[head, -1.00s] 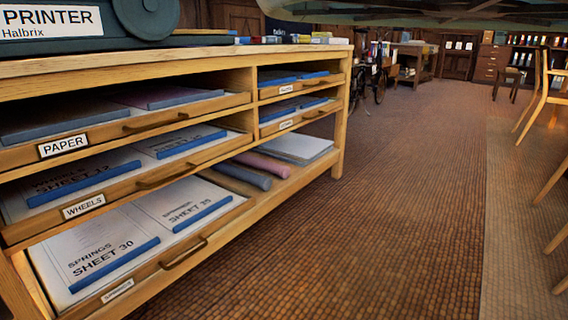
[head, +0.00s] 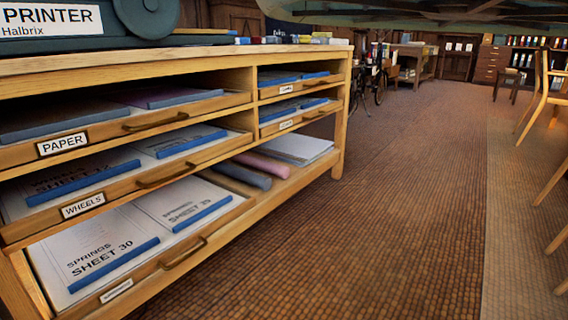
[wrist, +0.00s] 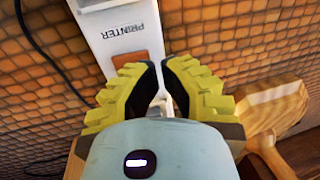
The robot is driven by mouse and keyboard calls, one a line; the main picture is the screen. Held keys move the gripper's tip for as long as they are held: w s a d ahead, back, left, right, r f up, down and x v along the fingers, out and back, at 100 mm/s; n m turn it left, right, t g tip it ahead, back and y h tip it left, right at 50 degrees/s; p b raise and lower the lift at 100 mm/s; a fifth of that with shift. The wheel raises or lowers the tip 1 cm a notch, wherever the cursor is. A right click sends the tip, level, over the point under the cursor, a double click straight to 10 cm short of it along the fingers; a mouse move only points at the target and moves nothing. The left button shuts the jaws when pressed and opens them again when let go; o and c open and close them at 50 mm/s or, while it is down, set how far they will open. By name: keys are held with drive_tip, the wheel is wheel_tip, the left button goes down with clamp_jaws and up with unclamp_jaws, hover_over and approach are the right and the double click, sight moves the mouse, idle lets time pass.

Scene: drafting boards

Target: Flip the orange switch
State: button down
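In the wrist view, an orange switch (wrist: 138,60) sits on a white strip (wrist: 112,20) labelled PRINTER. Its lower part is hidden behind my gripper. My gripper (wrist: 160,75) has yellow ribbed fingers with dark inner pads. Its fingers are close together at the switch's lower right, with a narrow pale shape showing between them. I cannot tell whether they touch the switch or whether they are fully shut. The head view does not show the switch or my gripper.
A dark cable (wrist: 45,55) runs down the left of the wrist view over the tiled floor. A wooden piece (wrist: 275,110) is at the right. In the head view, a wooden drawer cabinet (head: 338,110) fills the left, with open brown floor (head: 400,220) beside it.

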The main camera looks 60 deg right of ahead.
drive_tip(key=shift+f+b, duration=1.1)
drive_tip(key=shift+f, duration=0.15)
idle(0.5)
drive_tip(key=shift+r, duration=0.1)
wheel_tip(320, 180, up, 7)
drive_tip(key=p, duration=0.7)
